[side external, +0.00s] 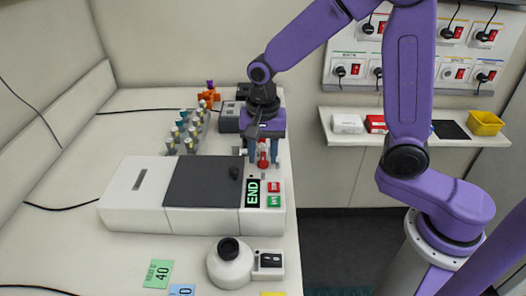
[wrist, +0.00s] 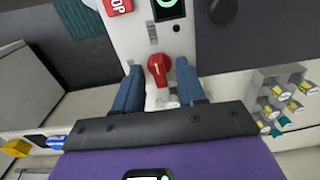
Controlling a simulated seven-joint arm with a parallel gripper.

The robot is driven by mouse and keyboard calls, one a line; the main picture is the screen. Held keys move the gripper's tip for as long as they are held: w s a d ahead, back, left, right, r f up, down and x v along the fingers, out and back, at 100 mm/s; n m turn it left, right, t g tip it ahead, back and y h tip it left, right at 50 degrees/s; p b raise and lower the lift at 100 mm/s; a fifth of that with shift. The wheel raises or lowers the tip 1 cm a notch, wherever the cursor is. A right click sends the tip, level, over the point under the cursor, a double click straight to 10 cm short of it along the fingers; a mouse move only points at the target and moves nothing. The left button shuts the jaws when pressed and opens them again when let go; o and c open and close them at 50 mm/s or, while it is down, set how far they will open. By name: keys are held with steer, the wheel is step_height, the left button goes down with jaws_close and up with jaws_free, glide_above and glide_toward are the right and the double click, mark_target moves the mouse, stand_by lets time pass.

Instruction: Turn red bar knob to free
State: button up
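The red bar knob (wrist: 157,69) sits on the light panel of the white machine, with a white mark on its face. In the wrist view it lies between the two blue fingers of my gripper (wrist: 160,66), with a gap on each side. My gripper is open and points down over the knob. In the side view my gripper (side external: 262,150) is at the machine's back right, and the red knob (side external: 263,160) shows between its fingers. I cannot read the labels around the knob.
A round white device (side external: 230,264) stands in front.

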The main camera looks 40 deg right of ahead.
mark_target(263, 155)
step_height(263, 155, up, 17)
steer(key=shift+r, duration=0.2)
stand_by(0.6)
steer(key=s+d+f+n, duration=0.4)
steer(key=s+f+n, duration=0.2)
steer(key=s+n, duration=0.5)
steer(key=s+d+f+n, duration=0.4)
steer(key=s+f+n, duration=0.3)
steer(key=s+n, duration=0.3)
steer(key=shift+s+f+n, duration=0.3)
steer(key=shift+s+n, duration=0.1)
steer(key=shift+s, duration=0.65)
